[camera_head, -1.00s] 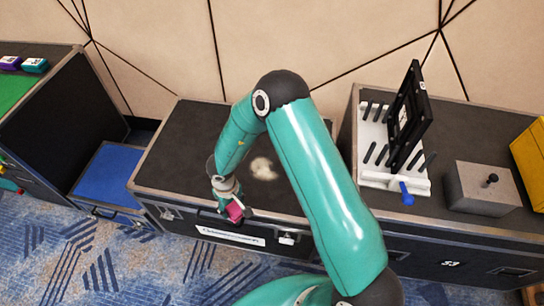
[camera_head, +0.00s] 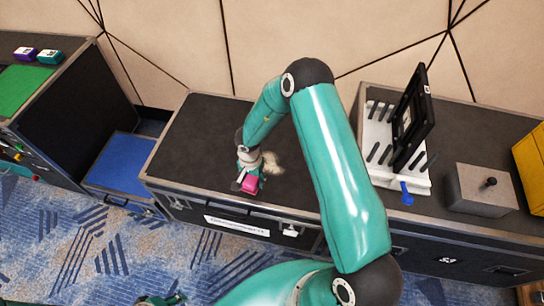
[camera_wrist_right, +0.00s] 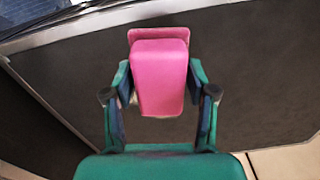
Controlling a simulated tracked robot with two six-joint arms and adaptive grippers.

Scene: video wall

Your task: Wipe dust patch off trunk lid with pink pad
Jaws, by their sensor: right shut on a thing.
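The dark trunk lid (camera_head: 200,130) is the top of the low case in the middle of the head view. A pale dust patch (camera_head: 273,166) lies on it, partly hidden by my right gripper (camera_head: 247,172). My right gripper is shut on the pink pad (camera_head: 250,184), just left of the patch and near the lid's front edge. In the right wrist view the pink pad (camera_wrist_right: 160,75) sits between the fingers over the dark lid (camera_wrist_right: 255,70). I cannot tell whether the pad touches the lid. Part of my left gripper (camera_head: 162,300) seems to show at the bottom edge.
A blue-topped box (camera_head: 122,162) stands left of the trunk. On the right case are a white rack (camera_head: 378,145) holding a black frame (camera_head: 413,115), a grey box (camera_head: 481,190) and a yellow case (camera_head: 530,160). The lid's back left is clear.

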